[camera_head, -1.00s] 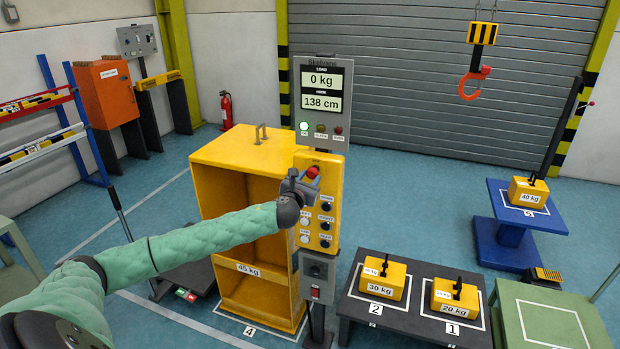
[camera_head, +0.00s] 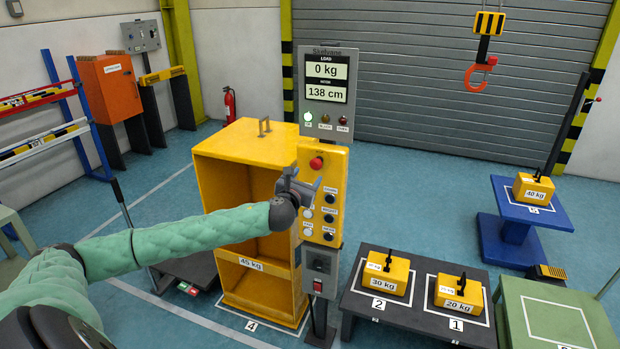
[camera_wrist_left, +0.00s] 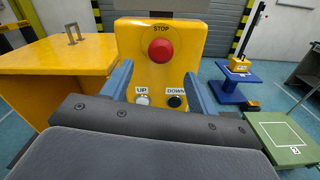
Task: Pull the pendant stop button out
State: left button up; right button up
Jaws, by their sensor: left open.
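The yellow pendant (camera_head: 335,165) stands upright on a post in front of the grey door. Its red stop button (camera_head: 316,163) is near the top of its face; it also shows in the left wrist view (camera_wrist_left: 161,50) under the word STOP. My left gripper (camera_head: 301,184) is just below the stop button, close to the pendant face. In the left wrist view its two blue fingers (camera_wrist_left: 160,88) are spread apart with nothing between them, below the button and beside the UP and DOWN buttons. My right gripper is not in view.
A screen (camera_head: 326,82) above the pendant reads 0 kg and 138 cm. A yellow cabinet (camera_head: 222,190) stands just left of the pendant. Weights sit on a dark table (camera_head: 412,322) at right. A red hook (camera_head: 474,78) hangs at the back.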

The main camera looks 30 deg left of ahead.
pick_arm(q)
jog(key=shift+b+v, duration=0.35)
jog(key=shift+v, duration=1)
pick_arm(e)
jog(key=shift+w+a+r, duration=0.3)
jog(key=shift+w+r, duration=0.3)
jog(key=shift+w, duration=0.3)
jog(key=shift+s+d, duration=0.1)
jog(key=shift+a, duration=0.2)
